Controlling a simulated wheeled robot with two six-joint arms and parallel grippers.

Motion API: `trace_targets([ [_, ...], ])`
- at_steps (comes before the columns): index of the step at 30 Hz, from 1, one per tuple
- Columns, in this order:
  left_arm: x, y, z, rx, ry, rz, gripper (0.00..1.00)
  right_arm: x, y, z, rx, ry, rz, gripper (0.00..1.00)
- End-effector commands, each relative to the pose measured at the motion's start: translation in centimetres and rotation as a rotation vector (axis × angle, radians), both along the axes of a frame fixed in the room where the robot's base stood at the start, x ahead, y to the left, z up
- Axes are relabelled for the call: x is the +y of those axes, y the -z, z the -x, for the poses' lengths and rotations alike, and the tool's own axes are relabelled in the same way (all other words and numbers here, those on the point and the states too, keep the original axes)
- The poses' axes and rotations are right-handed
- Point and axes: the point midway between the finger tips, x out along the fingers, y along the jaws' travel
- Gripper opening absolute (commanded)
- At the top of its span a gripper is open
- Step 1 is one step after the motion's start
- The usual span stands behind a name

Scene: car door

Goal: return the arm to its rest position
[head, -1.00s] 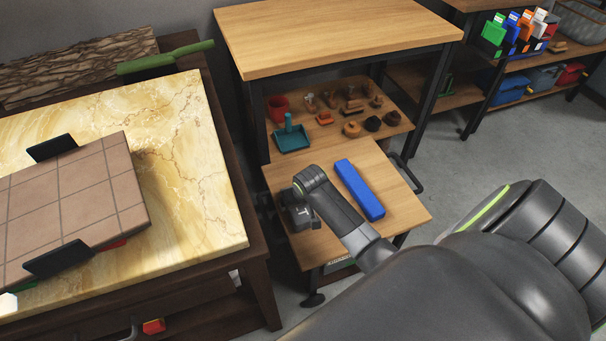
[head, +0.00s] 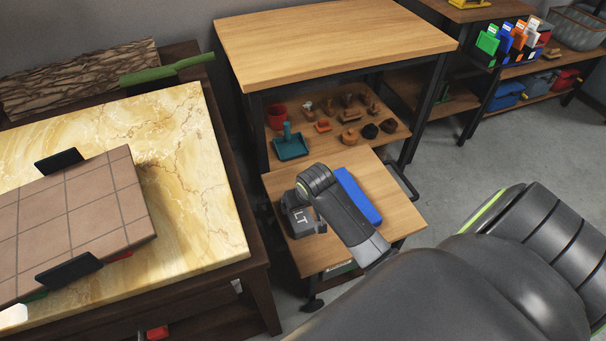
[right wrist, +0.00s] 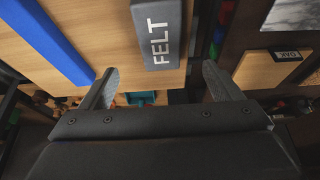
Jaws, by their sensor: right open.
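My right arm (head: 345,218) reaches in from the lower right in the head view, over the low wooden shelf. Its gripper's fingers are hidden in that view. In the right wrist view my right gripper (right wrist: 160,72) is open, its two grey fingers spread apart with nothing pinched between them. A dark grey block lettered FELT (right wrist: 159,32) lies beyond the fingertips. In the head view this block (head: 301,221) shows beside my wrist, partly covered. My left gripper is not in view.
A blue bar (head: 352,190) lies beside my forearm on the low shelf (head: 398,205). A wooden tabletop (head: 335,40) overhangs the shelf behind. A marble-topped table (head: 190,150) with a tiled board (head: 100,205) between black pads stands left. Open floor lies right.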

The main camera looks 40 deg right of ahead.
Motion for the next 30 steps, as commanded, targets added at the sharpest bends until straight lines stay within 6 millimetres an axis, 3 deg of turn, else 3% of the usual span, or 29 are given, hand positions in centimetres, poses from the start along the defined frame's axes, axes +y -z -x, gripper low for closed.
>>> trace_targets([
  [13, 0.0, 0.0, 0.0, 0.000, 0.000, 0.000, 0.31, 0.0, 0.0, 0.0, 0.000, 0.000, 0.000, 0.85],
  [17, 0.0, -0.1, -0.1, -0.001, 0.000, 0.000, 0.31, 0.0, 0.2, 1.3, 0.004, -0.009, 0.005, 0.85],
  [20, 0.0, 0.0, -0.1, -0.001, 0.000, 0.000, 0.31, 0.0, 0.3, 4.4, 0.016, -0.031, 0.017, 0.85],
  [27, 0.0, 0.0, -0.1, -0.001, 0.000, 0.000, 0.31, 0.1, -1.3, 14.5, 0.045, -0.098, 0.066, 0.85],
  [30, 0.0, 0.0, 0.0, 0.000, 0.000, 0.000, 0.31, 0.2, -2.2, 17.2, 0.054, -0.116, 0.082, 0.85],
])
